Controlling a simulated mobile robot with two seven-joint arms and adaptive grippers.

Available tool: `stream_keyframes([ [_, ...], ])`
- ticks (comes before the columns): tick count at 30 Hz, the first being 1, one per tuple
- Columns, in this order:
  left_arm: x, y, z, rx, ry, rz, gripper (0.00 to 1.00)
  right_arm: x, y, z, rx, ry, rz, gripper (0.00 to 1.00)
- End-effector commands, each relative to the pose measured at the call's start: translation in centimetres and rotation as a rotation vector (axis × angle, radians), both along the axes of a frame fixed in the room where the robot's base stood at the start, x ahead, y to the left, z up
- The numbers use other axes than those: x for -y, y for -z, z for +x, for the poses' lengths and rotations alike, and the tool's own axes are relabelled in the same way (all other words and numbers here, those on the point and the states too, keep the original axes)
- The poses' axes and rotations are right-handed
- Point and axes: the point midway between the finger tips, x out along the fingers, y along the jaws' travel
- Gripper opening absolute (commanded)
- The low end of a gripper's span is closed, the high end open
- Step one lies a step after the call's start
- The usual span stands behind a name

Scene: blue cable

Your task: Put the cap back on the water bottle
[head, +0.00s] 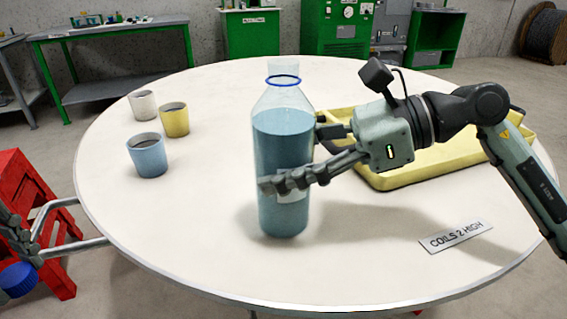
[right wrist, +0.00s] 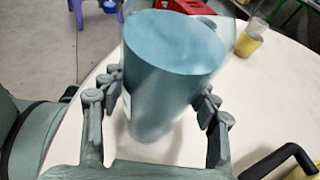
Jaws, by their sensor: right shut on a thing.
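The water bottle (head: 283,150) is a tall clear bottle of blue liquid. It stands upright on the round white table (head: 370,255), its neck open with a blue ring around it. My right gripper (head: 290,165) is shut on the bottle's body from the right. In the right wrist view its fingers lie on both sides of the bottle (right wrist: 170,75). The blue cap (head: 18,278) is at the far left edge, off the table, at the fingers of my left gripper (head: 14,240), which is partly cut off. The cap appears held there, apart from the bottle.
White (head: 142,105), yellow (head: 174,120) and blue (head: 147,155) cups stand left of the bottle. A yellow tray (head: 400,180) lies behind my right arm. A label plate (head: 455,236) lies at the front right. A red stool (head: 35,200) stands left of the table. The front left tabletop is clear.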

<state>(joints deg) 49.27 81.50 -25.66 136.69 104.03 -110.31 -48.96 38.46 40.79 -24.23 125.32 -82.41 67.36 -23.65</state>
Motion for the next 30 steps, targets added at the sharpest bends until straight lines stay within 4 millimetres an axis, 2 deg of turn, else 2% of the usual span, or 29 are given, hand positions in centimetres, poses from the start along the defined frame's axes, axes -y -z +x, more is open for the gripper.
stream_keyframes([
  [8, 0.0, -0.2, 0.0, 0.000, 0.000, 0.000, 0.22, 0.0, -1.4, 0.1, 0.005, 0.000, 0.004, 0.01],
  [15, 0.0, -0.5, 0.0, 0.000, 0.000, 0.000, 0.22, 0.0, -4.5, 0.1, 0.006, 0.001, 0.004, 0.01],
  [20, 0.0, -0.6, 0.0, 0.000, 0.000, 0.000, 0.22, -0.5, -5.8, -2.5, 0.008, -0.002, 0.002, 0.01],
  [30, 0.0, -1.1, 0.0, 0.000, 0.000, 0.000, 0.22, -1.9, -9.6, -8.7, 0.009, -0.001, 0.003, 0.01],
])
